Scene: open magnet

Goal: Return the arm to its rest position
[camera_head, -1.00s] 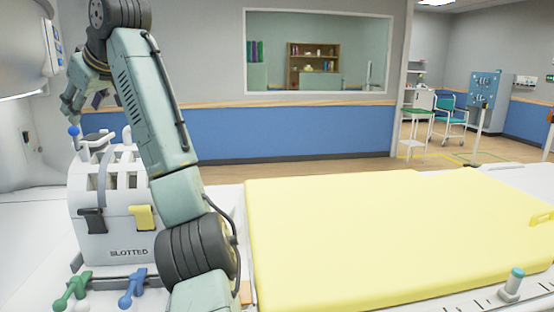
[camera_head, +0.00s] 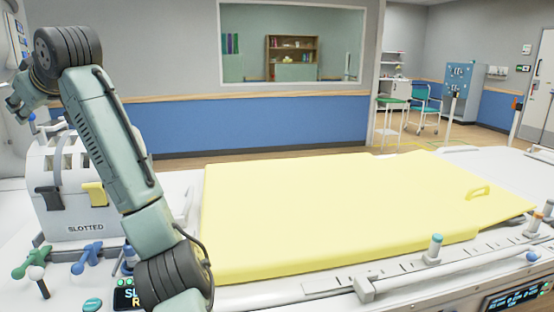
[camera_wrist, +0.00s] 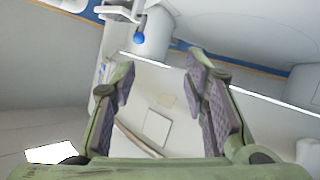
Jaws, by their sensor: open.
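My arm reaches up from the bottom of the head view and bends at a dark ribbed joint near the upper left. My gripper (camera_head: 18,103) is at the far left of the head view, above and left of the white slotted box (camera_head: 80,215). In the wrist view, my gripper (camera_wrist: 165,90) shows two green fingers with dark textured pads set well apart. Nothing is between the pads. Behind them are pale surfaces and a blue ball-ended knob (camera_wrist: 139,38) near the top.
A yellow pad (camera_head: 340,215) covers the white table to the right of my arm. Green (camera_head: 40,260) and blue (camera_head: 88,257) levers stand in front of the slotted box.

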